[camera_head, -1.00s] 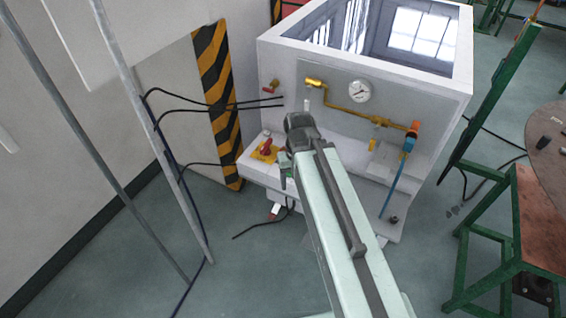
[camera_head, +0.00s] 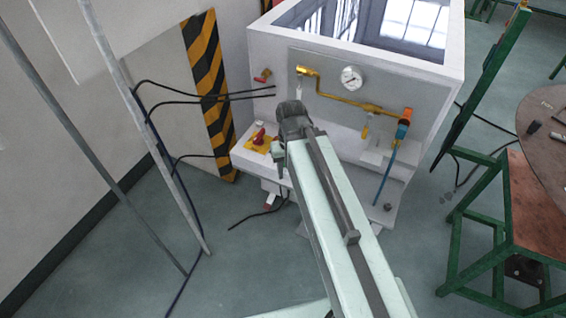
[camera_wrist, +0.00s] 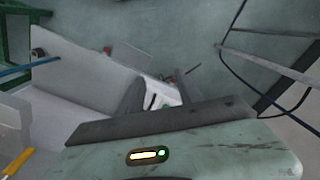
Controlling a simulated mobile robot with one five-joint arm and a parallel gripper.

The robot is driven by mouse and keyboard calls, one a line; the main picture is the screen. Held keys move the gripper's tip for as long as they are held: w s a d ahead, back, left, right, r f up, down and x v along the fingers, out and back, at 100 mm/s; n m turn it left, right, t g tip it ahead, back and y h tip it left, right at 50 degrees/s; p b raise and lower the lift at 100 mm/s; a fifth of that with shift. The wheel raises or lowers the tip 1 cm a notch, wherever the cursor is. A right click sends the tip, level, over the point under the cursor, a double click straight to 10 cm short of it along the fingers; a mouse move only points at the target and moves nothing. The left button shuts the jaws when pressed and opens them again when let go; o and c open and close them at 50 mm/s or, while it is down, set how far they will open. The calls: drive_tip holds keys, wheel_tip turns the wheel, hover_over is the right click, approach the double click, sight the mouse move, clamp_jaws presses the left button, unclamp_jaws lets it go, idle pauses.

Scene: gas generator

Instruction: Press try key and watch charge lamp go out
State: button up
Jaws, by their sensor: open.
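The white generator cabinet (camera_head: 340,60) stands ahead, with a grey panel bearing brass pipes and a round gauge (camera_head: 351,78). A red handle on a yellow plate (camera_head: 258,142) sits on its lower left ledge, just left of my gripper (camera_head: 279,168). My gripper hangs at the end of my arm in front of the cabinet, apparently pointing down; its fingertips are small and partly hidden, and I see nothing held in it. I cannot make out a try key or a charge lamp in either view. The ledge (camera_wrist: 90,75) shows in the wrist view.
A red valve (camera_head: 263,76) sticks out of the cabinet's upper left. A blue hose (camera_head: 390,170) hangs at the right. Black cables (camera_head: 200,100) and grey poles (camera_head: 130,120) stand at the left. A green frame and brown table (camera_head: 540,200) are at the right.

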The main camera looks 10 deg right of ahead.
clamp_jaws()
idle(1.4)
